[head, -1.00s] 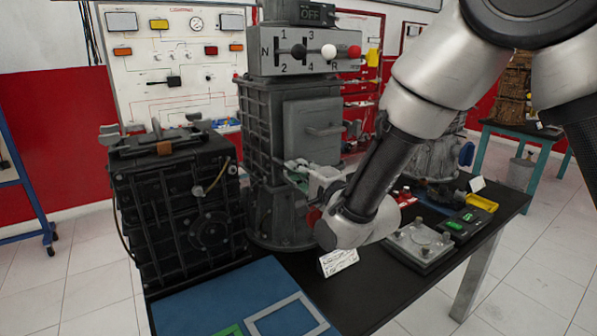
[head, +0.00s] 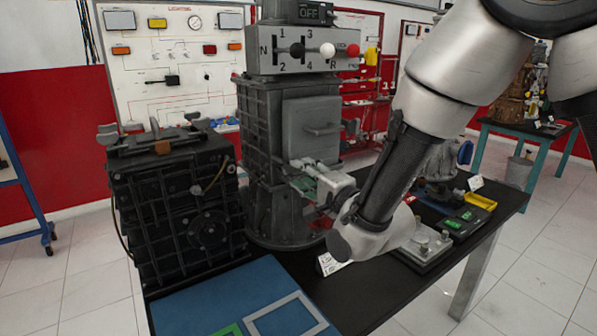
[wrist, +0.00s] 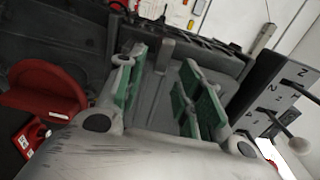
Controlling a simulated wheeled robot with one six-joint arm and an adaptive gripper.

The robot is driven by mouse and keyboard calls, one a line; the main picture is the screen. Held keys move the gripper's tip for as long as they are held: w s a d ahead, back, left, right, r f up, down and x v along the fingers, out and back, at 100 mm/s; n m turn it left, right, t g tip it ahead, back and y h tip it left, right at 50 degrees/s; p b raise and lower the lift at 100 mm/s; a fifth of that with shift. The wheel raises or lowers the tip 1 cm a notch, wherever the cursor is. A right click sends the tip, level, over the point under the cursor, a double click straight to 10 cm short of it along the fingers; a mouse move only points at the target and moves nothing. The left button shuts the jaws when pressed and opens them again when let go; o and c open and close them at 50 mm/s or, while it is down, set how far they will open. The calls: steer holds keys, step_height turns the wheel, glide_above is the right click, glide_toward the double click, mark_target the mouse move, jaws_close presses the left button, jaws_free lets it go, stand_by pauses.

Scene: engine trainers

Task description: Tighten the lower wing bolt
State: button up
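The grey gearbox housing (head: 262,150) stands on the table, with a front cover (head: 309,125) below its gear-selector panel. My gripper (head: 312,178) is low in front of this cover. In the wrist view my gripper (wrist: 162,92) has its two green-padded fingers apart. A narrow grey upright piece (wrist: 166,52) shows between and beyond the fingers, against the housing. It may be the lower wing bolt, but I cannot tell for sure, nor whether the fingers touch it. In the head view my gripper and arm hide that area.
A black engine block (head: 175,200) stands close on the left. The selector levers (head: 328,50) stick out above. A red part (wrist: 45,90) lies left of the fingers in the wrist view. A blue mat (head: 215,300) covers the table's front, and a grey plate fixture (head: 425,248) stands right.

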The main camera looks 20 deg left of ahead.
steer(key=v, duration=0.4)
steer(key=shift+s, duration=0.1)
steer(key=s+d+f+n+g+h, duration=0.2)
steer(key=f+n+g+h, duration=0.15)
steer(key=f, duration=0.35)
steer(key=s+d+f+n+g+h, duration=0.2)
steer(key=f+n, duration=0.2)
steer(key=f, duration=0.3)
steer(key=s+d+n+g+h, duration=0.2)
steer(key=d+n+h, duration=0.15)
steer(key=d, duration=0.45)
steer(key=s+d+r+m+h, duration=0.1)
steer(key=s+d+r, duration=0.3)
steer(key=d, duration=0.8)
steer(key=s+d+r+m+h, duration=0.1)
steer(key=s+d+r, duration=0.3)
steer(key=d+r, duration=0.4)
steer(key=s+d+r+h, duration=0.2)
steer(key=s+d+r, duration=0.2)
steer(key=d, duration=1.4)
step_height(320, 180, up, 3)
steer(key=shift+r+m+h, duration=0.1)
steer(key=shift+m+h, duration=0.3)
